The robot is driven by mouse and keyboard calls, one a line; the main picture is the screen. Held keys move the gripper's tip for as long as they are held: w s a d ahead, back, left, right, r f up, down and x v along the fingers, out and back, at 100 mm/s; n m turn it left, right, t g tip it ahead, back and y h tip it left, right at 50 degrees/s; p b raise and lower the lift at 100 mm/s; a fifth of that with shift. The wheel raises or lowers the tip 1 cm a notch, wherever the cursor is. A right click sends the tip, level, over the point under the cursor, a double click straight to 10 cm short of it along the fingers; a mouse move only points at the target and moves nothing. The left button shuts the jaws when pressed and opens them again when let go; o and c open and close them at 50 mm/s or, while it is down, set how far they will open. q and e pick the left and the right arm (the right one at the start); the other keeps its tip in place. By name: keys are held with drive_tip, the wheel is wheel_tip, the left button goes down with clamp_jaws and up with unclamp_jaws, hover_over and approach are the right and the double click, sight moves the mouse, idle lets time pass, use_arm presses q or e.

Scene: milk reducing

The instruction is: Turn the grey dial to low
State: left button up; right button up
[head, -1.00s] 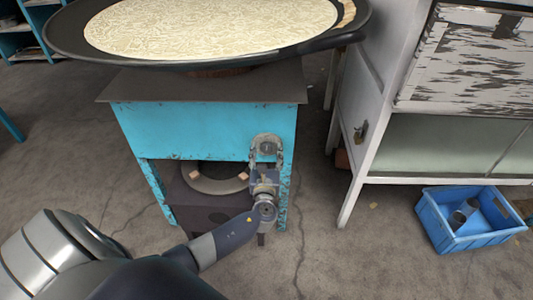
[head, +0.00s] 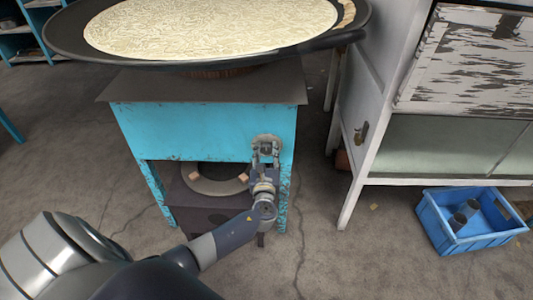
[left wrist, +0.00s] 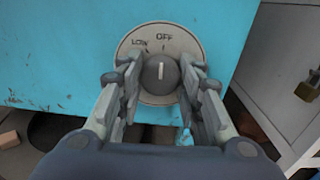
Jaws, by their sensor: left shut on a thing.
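The grey dial (left wrist: 160,73) sits on a round pale plate (left wrist: 160,37) on the front of the turquoise stove (head: 195,130). The plate is marked LOW at the upper left and OFF at the top. The dial's white pointer line stands nearly upright, towards the tick by OFF. My left gripper (left wrist: 160,82) is shut on the dial, one finger on each side. In the head view the gripper (head: 266,152) reaches up to the plate at the stove's right front, and its fingers hide most of the dial. My right gripper is not in view.
A wide black pan (head: 350,35) with pale, milky contents sits above the stove. A worn white cabinet (head: 372,80) with a padlock (head: 361,133) stands to the right. A blue crate (head: 470,243) holding cans is on the floor. The floor in front is clear.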

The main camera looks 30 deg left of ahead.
use_arm(q)
drive_tip(key=shift+f+n+b, duration=0.15)
drive_tip(key=shift+n+b, duration=0.45)
drive_tip(key=shift+n, duration=0.5)
drive_tip(key=n+b, duration=0.1)
drive_tip(key=n, duration=0.1)
drive_tip(key=shift+n+b, duration=0.35)
drive_tip(key=shift+n, duration=0.35)
drive_tip(key=shift+n+b, duration=0.55)
drive_tip(key=shift+n, duration=0.35)
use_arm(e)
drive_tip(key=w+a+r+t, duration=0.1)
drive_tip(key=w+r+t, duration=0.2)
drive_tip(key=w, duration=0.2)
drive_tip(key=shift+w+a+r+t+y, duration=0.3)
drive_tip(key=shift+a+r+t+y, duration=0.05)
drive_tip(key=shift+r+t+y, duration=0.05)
use_arm(q)
drive_tip(key=o, duration=1.1)
drive_tip(key=v, duration=1.2)
drive_tip(key=shift+s, duration=0.1)
